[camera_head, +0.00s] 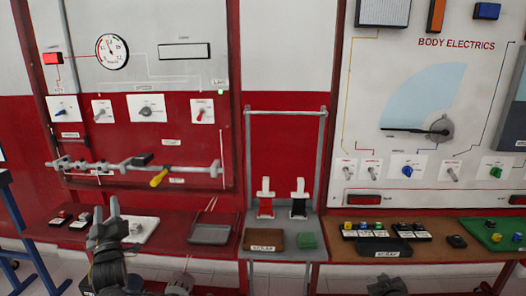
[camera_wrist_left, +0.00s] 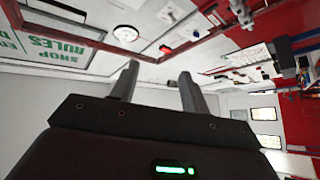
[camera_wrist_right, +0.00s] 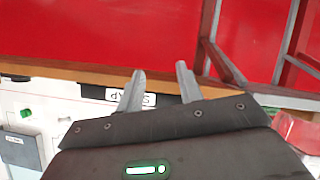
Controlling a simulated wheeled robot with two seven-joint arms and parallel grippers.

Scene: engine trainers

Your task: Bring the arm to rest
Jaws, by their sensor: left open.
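My left gripper (camera_head: 106,206) is raised at the lower left of the head view, fingers pointing up in front of the left bench. In the left wrist view its two fingers (camera_wrist_left: 159,70) are apart with nothing between them. That view is rolled and shows wall panels and the room beyond. My right gripper's fingers (camera_wrist_right: 160,68) show apart and empty in the right wrist view, near a black tray with a "SCRAP" label (camera_wrist_right: 130,96). In the head view I cannot clearly make out the right gripper's fingers.
The BODY ELECTRICS board (camera_head: 440,95) stands at right.

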